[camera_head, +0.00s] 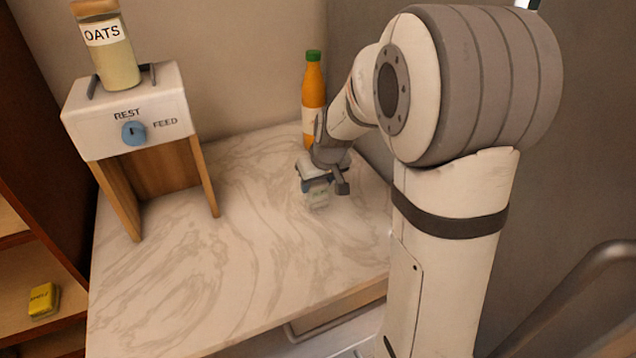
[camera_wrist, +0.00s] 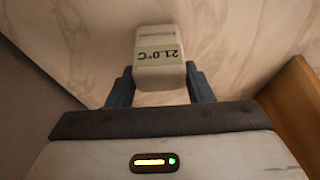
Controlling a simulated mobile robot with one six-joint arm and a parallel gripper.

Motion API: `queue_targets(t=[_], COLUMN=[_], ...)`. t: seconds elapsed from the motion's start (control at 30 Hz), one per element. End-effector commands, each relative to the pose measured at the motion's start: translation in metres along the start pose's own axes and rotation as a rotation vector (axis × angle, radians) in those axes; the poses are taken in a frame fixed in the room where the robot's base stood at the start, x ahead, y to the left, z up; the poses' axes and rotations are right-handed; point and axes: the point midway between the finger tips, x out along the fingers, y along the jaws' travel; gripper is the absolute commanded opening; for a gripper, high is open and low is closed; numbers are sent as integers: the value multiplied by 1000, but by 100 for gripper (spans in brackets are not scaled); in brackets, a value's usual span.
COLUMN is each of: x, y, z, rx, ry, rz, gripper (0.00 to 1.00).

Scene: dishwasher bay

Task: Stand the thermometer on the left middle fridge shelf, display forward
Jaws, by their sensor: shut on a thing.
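The thermometer (camera_wrist: 160,60) is a small white block with a greenish display reading 21.0°C, upside down in the wrist view. My gripper (camera_wrist: 160,88) is shut on it, with a blue-grey finger on each side. In the head view my gripper (camera_head: 318,190) is over the back right of the marble counter, and the thermometer (camera_head: 318,201) shows as a small pale shape below it. I cannot tell whether the thermometer touches the counter. No fridge shelf can be made out for certain in either view.
An orange bottle (camera_head: 313,100) with a green cap stands just behind my gripper. A white-topped dispenser (camera_head: 130,110) with an oats jar (camera_head: 112,55) stands at the left of the marble counter (camera_head: 230,270). A yellow box (camera_head: 43,300) lies on a wooden shelf at lower left. The counter's front is clear.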

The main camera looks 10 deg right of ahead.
Motion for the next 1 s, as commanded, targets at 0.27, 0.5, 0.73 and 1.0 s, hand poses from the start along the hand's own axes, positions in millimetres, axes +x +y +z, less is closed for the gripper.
queue_targets(t=[0.27,0.5,0.73,1.0], x=[8,10,10,8], y=[-1,-1,-1,-2], z=[3,4,4,3], rx=[-2,-2,-3,-4], ry=[1,1,0,0], rz=[0,0,-1,-1], gripper=[23,51,69,69])
